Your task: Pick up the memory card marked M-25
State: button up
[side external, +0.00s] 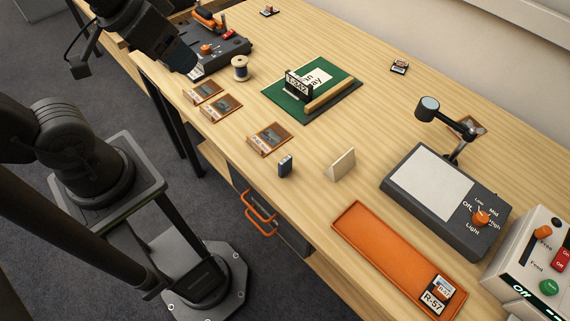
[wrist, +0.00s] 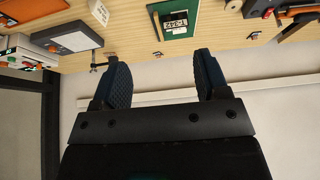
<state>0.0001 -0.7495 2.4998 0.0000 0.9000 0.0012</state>
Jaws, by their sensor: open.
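No mark reading M-25 is legible in either view. Small dark cards with pale labels lie on the wooden table: one card (side external: 399,67) near the back edge and another card (side external: 269,11) at the far end, both too small to read. A small dark blue block (side external: 285,166) stands upright near the front edge, its mark not visible. A card marked R-57 (side external: 436,294) lies in the orange tray (side external: 375,241). My gripper (wrist: 163,72) is open and empty in the wrist view. In the side view my arm's end is at the upper left, above the table, apart from these cards.
A green mat (side external: 329,104) holds a numbered stand and a wooden bar. Several brown-framed pictures (side external: 268,139) lie along the front. A spool (side external: 240,68), a dark device (side external: 222,56), a light box (side external: 435,190) with a lamp, and a control box (side external: 530,265) stand around. The table's back right is fairly clear.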

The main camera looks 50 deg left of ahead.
jog(key=w+d+f+m+g, duration=0.2)
jog(key=w+d+f+m, duration=0.2)
jog(key=w+m, duration=0.25)
jog(key=m+g, duration=0.4)
jog(key=m, duration=0.7)
send_over(285, 160)
notch_tip(285, 160, down, 12)
jog(key=f, duration=0.7)
jog(key=shift+s+a+f, duration=0.1)
jog(key=shift+a+f, duration=0.2)
jog(key=shift+a, duration=0.1)
jog(key=shift+d+f, duration=0.2)
jog(key=shift+f, duration=1.3)
jog(key=shift+d+f, duration=0.2)
jog(key=shift+f, duration=1.25)
jog(key=c, duration=1)
jog(key=shift+r, duration=0.1)
